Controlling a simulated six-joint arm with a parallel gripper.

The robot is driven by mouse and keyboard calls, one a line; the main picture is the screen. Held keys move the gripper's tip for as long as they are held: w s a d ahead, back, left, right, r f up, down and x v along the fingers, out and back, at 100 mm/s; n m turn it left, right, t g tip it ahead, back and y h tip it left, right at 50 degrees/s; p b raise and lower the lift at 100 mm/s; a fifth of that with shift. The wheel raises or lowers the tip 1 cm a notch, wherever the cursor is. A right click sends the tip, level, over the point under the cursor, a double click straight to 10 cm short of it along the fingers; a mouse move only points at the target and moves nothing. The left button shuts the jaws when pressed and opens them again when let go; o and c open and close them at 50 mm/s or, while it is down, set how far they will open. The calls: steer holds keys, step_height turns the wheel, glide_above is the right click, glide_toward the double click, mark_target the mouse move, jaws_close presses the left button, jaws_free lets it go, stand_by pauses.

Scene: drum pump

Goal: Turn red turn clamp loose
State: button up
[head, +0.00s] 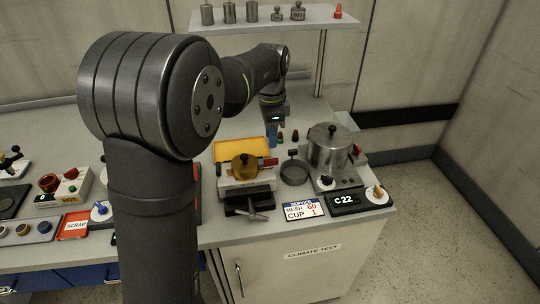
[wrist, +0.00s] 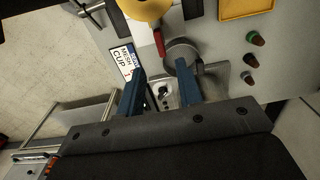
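A red piece (head: 271,161), probably the turn clamp, sits at the right side of the grey device with a brass-coloured round lid (head: 244,168). In the wrist view the red piece (wrist: 159,43) is a short bar beside the yellow-brass lid (wrist: 147,8), just beyond the fingertips. My gripper (wrist: 160,66) has its two blue fingers apart with nothing between them. In the head view my gripper (head: 273,136) hangs behind and above the device, apart from the red piece. How the clamp is fastened cannot be made out.
A round dark sieve (head: 294,172) stands right of the device, near a steel pot (head: 329,148). A yellow tray (head: 239,150) lies behind it. Small coloured knobs (head: 281,137) stand near my gripper. A MESH 60 CUP 1 card (head: 303,210) lies in front.

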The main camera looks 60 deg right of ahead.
mark_target(271, 159)
step_height(271, 159, down, 8)
steer(key=shift+f, duration=0.2)
jaws_close()
